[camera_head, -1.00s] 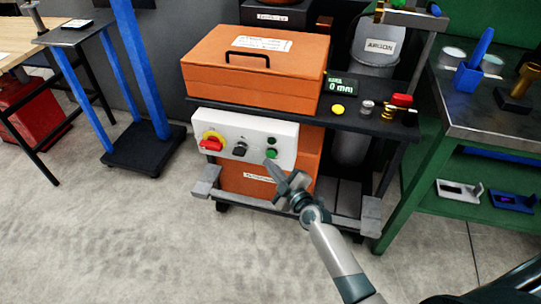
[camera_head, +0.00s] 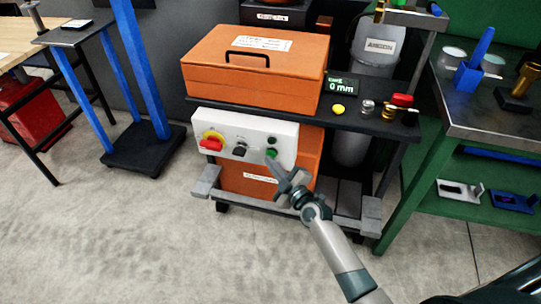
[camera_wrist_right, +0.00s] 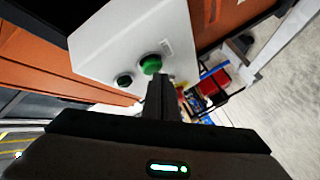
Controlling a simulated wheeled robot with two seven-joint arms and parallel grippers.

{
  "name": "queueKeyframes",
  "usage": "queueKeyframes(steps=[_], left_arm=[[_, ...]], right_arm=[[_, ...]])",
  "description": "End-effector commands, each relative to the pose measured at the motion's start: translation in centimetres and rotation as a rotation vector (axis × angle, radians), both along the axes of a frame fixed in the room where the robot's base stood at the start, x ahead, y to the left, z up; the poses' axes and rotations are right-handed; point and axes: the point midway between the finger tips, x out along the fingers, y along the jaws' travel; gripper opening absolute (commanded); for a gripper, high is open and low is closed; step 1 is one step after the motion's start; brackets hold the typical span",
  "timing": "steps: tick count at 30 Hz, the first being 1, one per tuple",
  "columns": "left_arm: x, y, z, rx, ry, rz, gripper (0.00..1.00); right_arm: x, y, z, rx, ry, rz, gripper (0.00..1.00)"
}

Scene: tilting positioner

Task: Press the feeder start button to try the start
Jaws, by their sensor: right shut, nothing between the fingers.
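A white control panel (camera_head: 222,140) is on the front of the orange machine. It carries a red switch on a yellow plate (camera_head: 211,143), a black knob (camera_head: 240,149), a dark button (camera_head: 272,140) and a green button (camera_head: 271,154) below it. My right gripper (camera_head: 269,162) is shut and empty, its tips right at the lower edge of the green button. In the right wrist view the green button (camera_wrist_right: 151,64) stands just beyond the fingertips (camera_wrist_right: 158,78), and the dark button (camera_wrist_right: 124,81) is to its left. I cannot tell whether the tips touch the green button. My left gripper is out of view.
The orange machine (camera_head: 225,80) stands on a dark cart with a display reading 0 mm (camera_head: 342,86) and a yellow button (camera_head: 338,109). A green bench (camera_head: 410,165) stands at right, a blue-posted stand (camera_head: 140,160) at left. The floor in front is clear.

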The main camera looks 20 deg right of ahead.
Motion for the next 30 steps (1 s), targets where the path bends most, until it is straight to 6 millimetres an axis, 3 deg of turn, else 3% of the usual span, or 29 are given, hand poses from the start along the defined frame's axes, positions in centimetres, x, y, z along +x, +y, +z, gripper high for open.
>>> queueKeyframes(steps=[30], left_arm=[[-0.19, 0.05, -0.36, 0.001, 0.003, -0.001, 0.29]], right_arm=[[0.67, -0.48, 0.02, -0.001, -0.001, -0.001, 0.0]])
